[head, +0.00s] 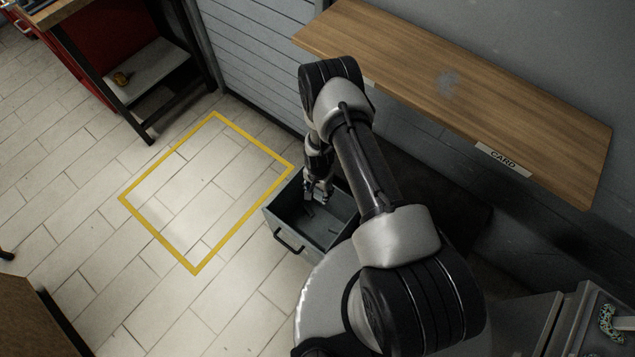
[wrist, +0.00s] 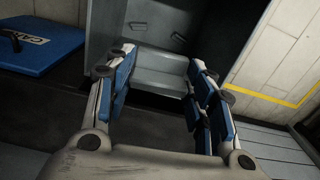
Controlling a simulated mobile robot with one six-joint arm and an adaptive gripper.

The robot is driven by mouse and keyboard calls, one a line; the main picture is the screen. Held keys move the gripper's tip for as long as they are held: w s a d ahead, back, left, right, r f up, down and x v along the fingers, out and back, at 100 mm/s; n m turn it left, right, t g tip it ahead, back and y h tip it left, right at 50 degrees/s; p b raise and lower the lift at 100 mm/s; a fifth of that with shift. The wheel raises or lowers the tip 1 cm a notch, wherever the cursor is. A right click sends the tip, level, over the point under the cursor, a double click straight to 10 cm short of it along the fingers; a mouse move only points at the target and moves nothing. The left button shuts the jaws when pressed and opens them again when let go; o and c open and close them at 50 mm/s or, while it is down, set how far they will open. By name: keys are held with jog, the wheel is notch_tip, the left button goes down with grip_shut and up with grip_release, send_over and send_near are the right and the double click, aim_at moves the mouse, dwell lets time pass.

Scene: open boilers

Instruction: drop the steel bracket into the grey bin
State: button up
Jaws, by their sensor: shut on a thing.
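My gripper (head: 318,192) hangs over the open grey bin (head: 338,238) in the head view, with the fingers pointing down at its opening. In the wrist view my gripper (wrist: 160,72) is shut on the steel bracket (wrist: 160,66), a light grey stepped piece spanning the gap between the blue-padded fingers. In the head view the bracket is too small and dark to make out clearly. The bin has a black handle on its front side. Small dark pieces (wrist: 178,38) show beyond the bracket in the wrist view.
A wooden shelf (head: 450,85) labelled CARD runs along the wall behind my arm. A yellow floor outline (head: 157,227) lies left of the bin, with clear floor inside. A dark-framed bench (head: 140,72) stands at upper left. A blue labelled panel (wrist: 40,48) shows in the wrist view.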

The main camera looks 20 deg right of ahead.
aim_at(318, 194)
jog(key=shift+f+b, duration=1.9)
jog(key=shift+f, duration=0.95)
jog(key=o, duration=1.2)
notch_tip(318, 194, up, 12)
jog(key=shift+r, duration=0.1)
